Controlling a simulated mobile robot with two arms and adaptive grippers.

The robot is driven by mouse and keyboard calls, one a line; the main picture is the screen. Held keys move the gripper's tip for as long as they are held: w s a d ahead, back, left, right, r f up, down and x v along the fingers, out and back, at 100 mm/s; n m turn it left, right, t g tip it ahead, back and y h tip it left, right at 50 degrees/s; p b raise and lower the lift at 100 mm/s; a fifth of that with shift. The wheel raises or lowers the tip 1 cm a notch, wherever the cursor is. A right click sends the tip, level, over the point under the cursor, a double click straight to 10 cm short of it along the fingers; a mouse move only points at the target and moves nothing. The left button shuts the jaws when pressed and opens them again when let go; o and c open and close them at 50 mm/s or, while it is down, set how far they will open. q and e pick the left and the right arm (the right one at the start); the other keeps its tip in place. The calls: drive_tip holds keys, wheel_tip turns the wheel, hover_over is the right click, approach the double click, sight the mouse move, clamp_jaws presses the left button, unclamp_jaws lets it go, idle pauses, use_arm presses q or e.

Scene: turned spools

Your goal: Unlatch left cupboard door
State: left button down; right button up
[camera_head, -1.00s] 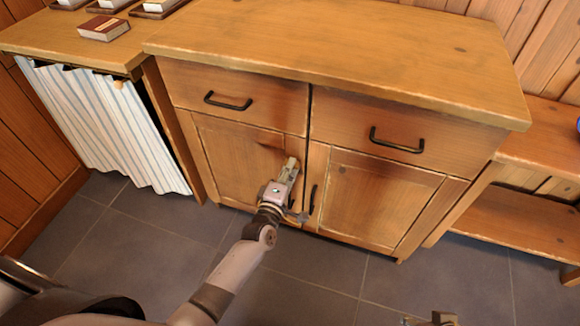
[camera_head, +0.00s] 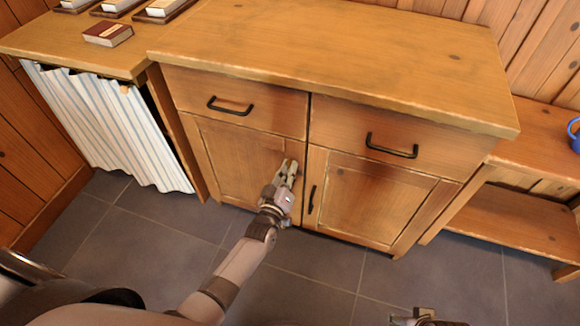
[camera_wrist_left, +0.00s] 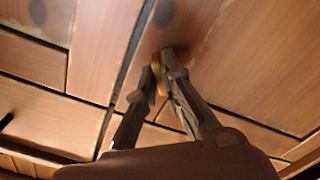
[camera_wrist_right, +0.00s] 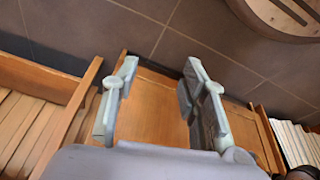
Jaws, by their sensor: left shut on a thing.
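The left cupboard door (camera_head: 235,160) is closed, flush with the right door (camera_head: 375,200). My left gripper (camera_head: 288,170) is at the upper right part of the left door, near the gap between the doors. In the left wrist view, the left gripper's fingers (camera_wrist_left: 162,72) are shut on a small yellowish-brown latch piece (camera_wrist_left: 161,86) at the door seam. The fingers hide most of the latch, so its angle cannot be told. My right gripper (camera_wrist_right: 158,80) is open and empty; it shows partly at the bottom edge of the head view (camera_head: 430,318).
Two drawers with black handles (camera_head: 230,106) (camera_head: 392,146) are above the doors. The right door has a black upright handle (camera_head: 311,199). A striped curtain (camera_head: 105,125) hangs at left, and a low shelf (camera_head: 515,228) stands at right. The tiled floor (camera_head: 140,225) in front is clear.

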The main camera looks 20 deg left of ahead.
use_arm(q)
drive_tip(key=m+p, duration=0.1)
drive_tip(key=m, duration=0.2)
drive_tip(key=shift+m, duration=2.2)
use_arm(e)
wheel_tip(320, 180, down, 6)
drive_tip(key=shift+s+a+f, duration=0.1)
drive_tip(key=shift+s, duration=0.05)
use_arm(q)
drive_tip(key=c, duration=1.7)
unclamp_jaws()
drive_tip(key=s, duration=1.2)
drive_tip(key=shift+a, duration=0.25)
